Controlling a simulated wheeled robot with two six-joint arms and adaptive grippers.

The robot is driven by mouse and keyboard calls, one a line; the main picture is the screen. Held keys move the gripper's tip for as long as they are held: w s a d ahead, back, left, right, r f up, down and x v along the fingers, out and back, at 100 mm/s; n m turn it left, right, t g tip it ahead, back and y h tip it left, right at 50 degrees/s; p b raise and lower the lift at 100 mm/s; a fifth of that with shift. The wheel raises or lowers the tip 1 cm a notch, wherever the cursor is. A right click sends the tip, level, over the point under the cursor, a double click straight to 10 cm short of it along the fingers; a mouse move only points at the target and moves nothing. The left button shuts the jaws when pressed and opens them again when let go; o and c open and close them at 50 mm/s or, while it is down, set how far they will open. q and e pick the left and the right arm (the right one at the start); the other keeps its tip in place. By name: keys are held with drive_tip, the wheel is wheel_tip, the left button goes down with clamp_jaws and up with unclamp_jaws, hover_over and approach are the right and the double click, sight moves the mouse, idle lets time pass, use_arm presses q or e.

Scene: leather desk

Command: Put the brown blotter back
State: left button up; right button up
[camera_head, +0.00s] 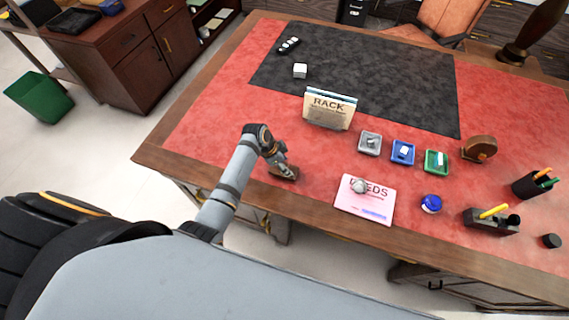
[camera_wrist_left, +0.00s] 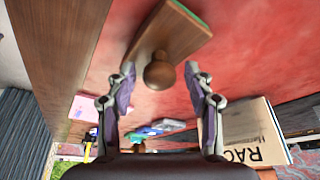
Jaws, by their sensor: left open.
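The brown blotter (camera_head: 289,177) is a small wooden block on the red desk top near the front edge, partly hidden by my left gripper. In the left wrist view the blotter (camera_wrist_left: 171,30) shows a round knob and a thin green edge at one end. My left gripper (camera_head: 280,165) is open just above it. In the left wrist view the fingertips of the left gripper (camera_wrist_left: 160,75) stand on either side of the knob, with gaps showing; I cannot tell their exact height. My right gripper is not in view.
A rack (camera_head: 329,108) with papers stands behind the blotter. To the right are a pink deeds folder (camera_head: 365,211) with a grey object on it, small trays (camera_head: 370,143), a round brown object (camera_head: 480,149) and a pen holder (camera_head: 490,221). Red desk left of the blotter is clear.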

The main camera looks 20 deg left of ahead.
use_arm(q)
drive_tip(key=shift+a+r, duration=0.1)
drive_tip(key=shift+r, duration=0.15)
drive_tip(key=v, duration=1.2)
drive_tip(key=shift+b, duration=0.35)
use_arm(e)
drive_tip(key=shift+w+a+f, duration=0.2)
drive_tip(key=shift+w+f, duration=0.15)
